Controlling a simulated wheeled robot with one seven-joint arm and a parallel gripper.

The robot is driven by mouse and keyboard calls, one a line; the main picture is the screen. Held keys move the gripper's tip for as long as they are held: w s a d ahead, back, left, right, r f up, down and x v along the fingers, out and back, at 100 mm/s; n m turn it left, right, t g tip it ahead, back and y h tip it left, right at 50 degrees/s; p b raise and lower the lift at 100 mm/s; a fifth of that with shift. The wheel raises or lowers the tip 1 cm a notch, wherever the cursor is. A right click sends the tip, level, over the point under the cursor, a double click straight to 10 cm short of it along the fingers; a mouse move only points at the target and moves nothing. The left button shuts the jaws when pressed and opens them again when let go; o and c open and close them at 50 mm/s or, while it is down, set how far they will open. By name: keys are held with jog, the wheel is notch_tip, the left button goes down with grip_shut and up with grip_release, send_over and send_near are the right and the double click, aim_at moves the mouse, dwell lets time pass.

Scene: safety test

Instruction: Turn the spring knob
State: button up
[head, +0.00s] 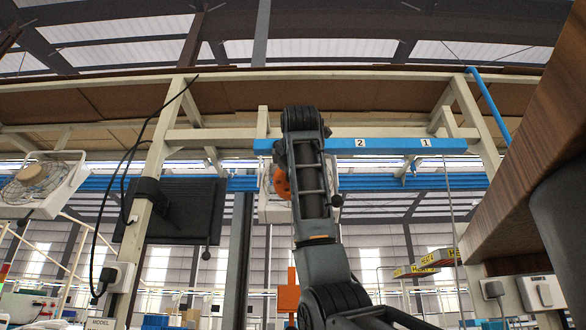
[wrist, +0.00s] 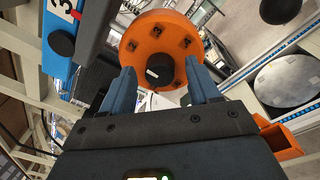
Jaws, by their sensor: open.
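I cannot tell for sure whether this is the spring knob. My gripper (wrist: 160,82) is open, with one blue-grey finger on each side of that centre. Contact is not clear. In the head view, an orange part (head: 281,183) shows at the left edge of my arm, which hides most of it.
A blue bar (head: 390,146) with number labels crosses above. A black round knob (wrist: 62,43) sits beside a label 3 at upper left. A dark panel (head: 172,212) hangs left of my arm. A wooden surface (head: 535,135) is close on the right.

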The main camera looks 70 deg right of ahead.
jog(key=shift+c, duration=0.4)
jog(key=c, duration=1)
jog(key=shift+o, duration=0.2)
